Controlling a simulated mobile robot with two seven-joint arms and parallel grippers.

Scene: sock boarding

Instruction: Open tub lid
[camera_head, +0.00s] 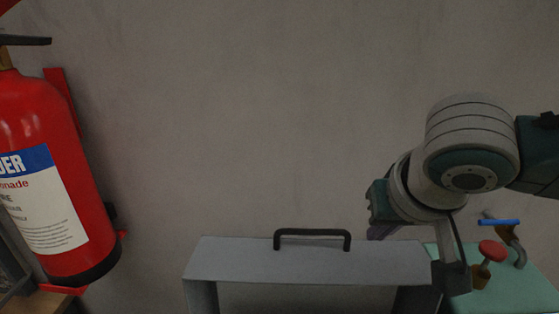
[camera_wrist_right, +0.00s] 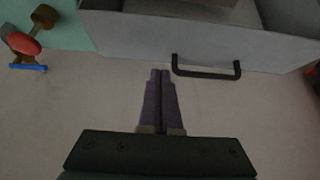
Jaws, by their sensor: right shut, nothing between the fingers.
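The grey tub lid (camera_head: 230,257) is a flat panel with a black bar handle (camera_head: 312,233) on its far edge, low in the middle of the head view. Darker grey sides show below the panel. How far the lid stands open is unclear. In the right wrist view the grey panel (camera_wrist_right: 140,33) and handle (camera_wrist_right: 206,72) are at the top. My right gripper (camera_wrist_right: 160,72) is shut and empty, its fingertips beside the handle in the picture and apart from it. In the head view its fingers (camera_head: 382,231) are partly hidden behind its wrist. My left gripper is out of view.
A red fire extinguisher (camera_head: 45,180) hangs at the left. At the right, a teal surface (camera_head: 510,290) carries a red knob (camera_head: 492,250) and a blue-handled fitting (camera_head: 498,222). A plain wall (camera_head: 250,120) stands behind; the space above the lid is clear.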

